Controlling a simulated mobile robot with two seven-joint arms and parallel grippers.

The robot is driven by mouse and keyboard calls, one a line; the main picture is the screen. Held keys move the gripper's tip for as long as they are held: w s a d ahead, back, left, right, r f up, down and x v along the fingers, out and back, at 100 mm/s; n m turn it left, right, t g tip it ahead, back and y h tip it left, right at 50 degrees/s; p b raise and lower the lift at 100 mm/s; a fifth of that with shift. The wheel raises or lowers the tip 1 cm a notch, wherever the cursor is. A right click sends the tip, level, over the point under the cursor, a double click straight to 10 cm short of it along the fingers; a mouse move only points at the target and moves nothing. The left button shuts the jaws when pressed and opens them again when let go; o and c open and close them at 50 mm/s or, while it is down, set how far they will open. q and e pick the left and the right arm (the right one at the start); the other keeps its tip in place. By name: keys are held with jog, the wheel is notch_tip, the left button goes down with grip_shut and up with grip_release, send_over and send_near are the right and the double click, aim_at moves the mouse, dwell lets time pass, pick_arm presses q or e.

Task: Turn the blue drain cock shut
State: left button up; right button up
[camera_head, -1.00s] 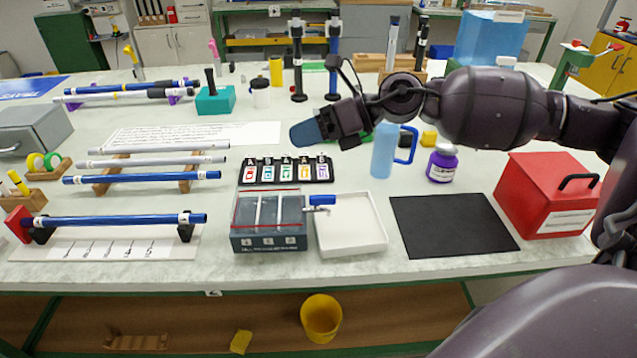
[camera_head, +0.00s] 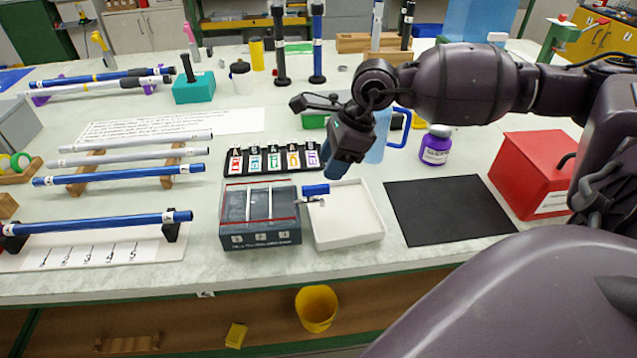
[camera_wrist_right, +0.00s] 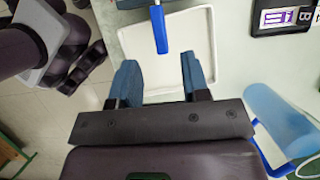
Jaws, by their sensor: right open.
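The blue drain cock (camera_head: 316,190) sticks out from the upper right side of a dark grey three-compartment tank (camera_head: 262,239), above a white tray (camera_head: 348,236). Its lever lies roughly level. My right gripper (camera_head: 330,178) has blue fingers and points down just behind and above the lever's free end. In the right wrist view, the blue lever (camera_wrist_right: 160,30) points toward the gap between the open fingers (camera_wrist_right: 160,66). The lever's end is just beyond the fingertips in that picture, and nothing is between them. My left gripper is in no view.
A rack of lettered labels (camera_head: 273,160) stands behind the tank. A light-blue jug (camera_head: 377,145) is partly hidden behind my right gripper, with a purple-labelled bottle (camera_head: 435,146) beside it. A black mat (camera_head: 450,208) leaves clear room right of the tray. A red box (camera_head: 530,172) stands farther right.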

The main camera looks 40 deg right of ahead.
aim_at(319, 186)
jog(key=b+x, duration=0.1)
jog(key=x, duration=0.5)
jog(key=shift+w, duration=0.1)
jog(key=shift+c, duration=0.4)
grip_shut()
